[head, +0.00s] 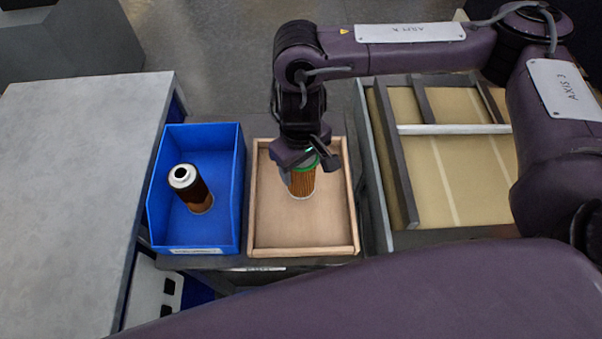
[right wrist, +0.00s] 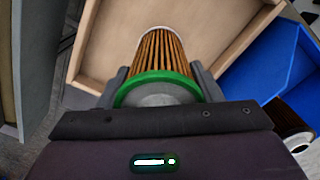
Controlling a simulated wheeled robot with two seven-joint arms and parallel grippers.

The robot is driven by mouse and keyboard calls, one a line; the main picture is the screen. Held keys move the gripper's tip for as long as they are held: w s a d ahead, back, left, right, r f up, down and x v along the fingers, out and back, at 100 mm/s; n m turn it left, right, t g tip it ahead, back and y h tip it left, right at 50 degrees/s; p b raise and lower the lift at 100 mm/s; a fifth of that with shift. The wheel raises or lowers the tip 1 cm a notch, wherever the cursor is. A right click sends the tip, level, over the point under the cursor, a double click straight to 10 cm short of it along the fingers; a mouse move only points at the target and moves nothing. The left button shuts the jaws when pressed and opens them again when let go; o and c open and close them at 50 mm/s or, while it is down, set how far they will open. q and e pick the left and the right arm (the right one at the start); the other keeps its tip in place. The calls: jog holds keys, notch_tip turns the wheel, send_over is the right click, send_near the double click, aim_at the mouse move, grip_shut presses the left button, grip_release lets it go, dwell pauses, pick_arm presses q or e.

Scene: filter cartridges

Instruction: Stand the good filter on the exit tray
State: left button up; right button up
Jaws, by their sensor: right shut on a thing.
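The good filter (head: 302,183) is a tan pleated cartridge with a green end ring. It stands upright in or just over the wooden exit tray (head: 262,240); I cannot tell whether its base touches the floor. My right gripper (head: 306,158) is above it, shut on its green top end. In the right wrist view the filter (right wrist: 162,52) sits between the two fingers, its pale far end over the tray floor. A second filter (head: 192,190), dark-topped with brown pleats, stands in the blue bin (head: 226,229) to the left. My left gripper is not in view.
A grey table (head: 75,170) lies to the left of the bin. A conveyor-like bed (head: 460,175) with dark rails lies to the right of the tray. The tray floor around the filter is clear, with low wooden walls.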

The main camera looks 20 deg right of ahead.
jog(key=shift+f+b, duration=0.35)
jog(key=shift+f, duration=1.55)
jog(key=shift+f, duration=0.15)
jog(key=o, duration=1)
notch_tip(320, 180, up, 12)
jog(key=shift+r+p, duration=0.1)
jog(key=shift+p, duration=0.5)
